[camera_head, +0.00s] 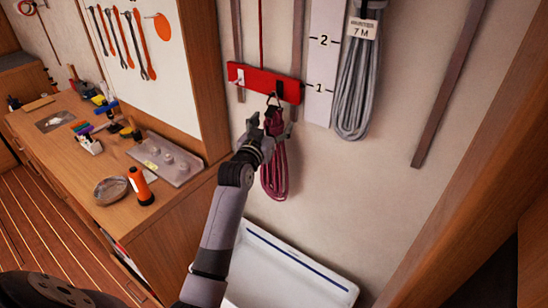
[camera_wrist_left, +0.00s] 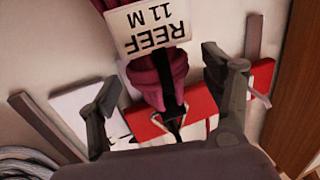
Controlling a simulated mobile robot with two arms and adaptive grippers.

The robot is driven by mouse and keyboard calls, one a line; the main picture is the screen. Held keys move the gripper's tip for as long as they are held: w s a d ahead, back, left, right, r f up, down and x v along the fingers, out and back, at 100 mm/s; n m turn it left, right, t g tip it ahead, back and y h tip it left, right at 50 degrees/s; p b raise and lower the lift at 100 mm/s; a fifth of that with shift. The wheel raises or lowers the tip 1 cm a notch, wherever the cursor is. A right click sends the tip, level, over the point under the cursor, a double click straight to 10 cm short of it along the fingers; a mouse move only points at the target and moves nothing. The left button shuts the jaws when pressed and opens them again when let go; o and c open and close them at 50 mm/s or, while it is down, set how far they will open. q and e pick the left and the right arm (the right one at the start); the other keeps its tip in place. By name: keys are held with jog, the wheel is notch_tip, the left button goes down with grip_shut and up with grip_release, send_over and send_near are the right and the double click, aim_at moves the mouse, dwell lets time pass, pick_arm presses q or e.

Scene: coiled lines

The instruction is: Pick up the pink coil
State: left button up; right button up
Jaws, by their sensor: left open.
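The pink coil (camera_head: 274,178), dark pink to maroon, hangs against the wall from a black strap and metal hook under a red rail (camera_head: 264,83). My left gripper (camera_head: 262,140) is at the coil's upper part and covers some of it in the head view. In the left wrist view, the open fingers of my left gripper (camera_wrist_left: 162,78) stand on either side of the coil's top (camera_wrist_left: 158,82), with gaps visible. A white tag (camera_wrist_left: 150,27) reading "REEF 11 M" hangs on the coil. My right gripper is not in view.
A grey coil (camera_head: 355,90) hangs to the right beside a numbered white board (camera_head: 323,60). A wooden workbench (camera_head: 90,165) with tools, a metal tray (camera_head: 165,160) and an orange flashlight (camera_head: 140,186) stands left. A white bin (camera_head: 290,268) is below the coil.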

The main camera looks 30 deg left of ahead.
pick_arm(q)
jog(key=shift+w+a, duration=0.1)
jog(key=shift+w, duration=0.9)
jog(key=shift+s, duration=0.1)
jog(key=shift+c, duration=0.5)
grip_shut()
jog(key=shift+r, duration=0.15)
